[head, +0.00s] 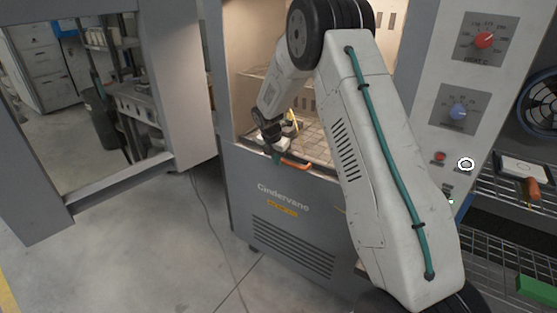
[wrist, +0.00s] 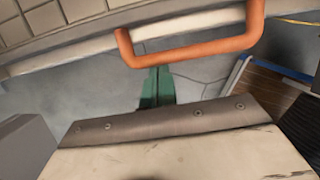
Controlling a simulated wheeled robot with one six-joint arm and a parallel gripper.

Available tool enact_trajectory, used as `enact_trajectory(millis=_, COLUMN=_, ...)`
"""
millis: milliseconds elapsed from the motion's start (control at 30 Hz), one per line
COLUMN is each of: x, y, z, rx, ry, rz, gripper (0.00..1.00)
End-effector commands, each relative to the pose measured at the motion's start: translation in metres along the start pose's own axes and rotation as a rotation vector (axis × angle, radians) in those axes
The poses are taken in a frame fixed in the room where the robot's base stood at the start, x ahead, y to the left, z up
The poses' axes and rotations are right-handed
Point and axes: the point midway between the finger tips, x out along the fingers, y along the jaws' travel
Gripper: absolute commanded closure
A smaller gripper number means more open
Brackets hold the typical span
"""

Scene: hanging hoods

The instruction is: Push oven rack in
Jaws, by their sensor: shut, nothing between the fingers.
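The grey oven (head: 280,215) stands with its chamber open to me. A rack or shelf with a grid of pale tiles (head: 318,141) lies low in the opening. An orange handle (head: 296,165) is at its front edge; in the wrist view the orange handle (wrist: 195,48) shows as a bracket. My gripper (head: 275,157) is at the left front of the opening, just left of the handle. Its green fingertips (wrist: 157,87) are together and empty, below the handle in the wrist view. I cannot tell whether they touch anything. My arm hides part of the opening.
The oven door (head: 175,85) is swung wide open to the left. An upper wire shelf (head: 256,72) shows inside the chamber. A control panel with a red knob (head: 484,40) and a blue knob (head: 458,112) is at right. The floor at left is clear except a cable.

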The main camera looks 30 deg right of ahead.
Motion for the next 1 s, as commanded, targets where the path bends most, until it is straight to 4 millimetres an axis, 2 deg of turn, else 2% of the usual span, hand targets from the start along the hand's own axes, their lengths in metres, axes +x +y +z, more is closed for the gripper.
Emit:
enact_trajectory(millis=267, x=0.000, y=-0.002, z=0.003, rx=0.003, ry=-0.005, rz=0.002, gripper=1.00)
enact_trajectory(millis=367, x=-0.001, y=-0.001, z=-0.006, rx=0.001, ry=-0.004, rz=0.001, gripper=1.00)
enact_trajectory(millis=533, x=-0.002, y=0.004, z=-0.038, rx=-0.001, ry=-0.001, rz=0.000, gripper=1.00)
enact_trajectory(millis=600, x=-0.023, y=0.004, z=-0.033, rx=0.005, ry=-0.005, rz=0.004, gripper=1.00)
enact_trajectory(millis=800, x=-0.068, y=0.007, z=-0.038, rx=0.000, ry=-0.003, rz=0.004, gripper=1.00)
enact_trajectory(millis=1000, x=-0.095, y=0.006, z=-0.038, rx=-0.001, ry=-0.002, rz=0.002, gripper=1.00)
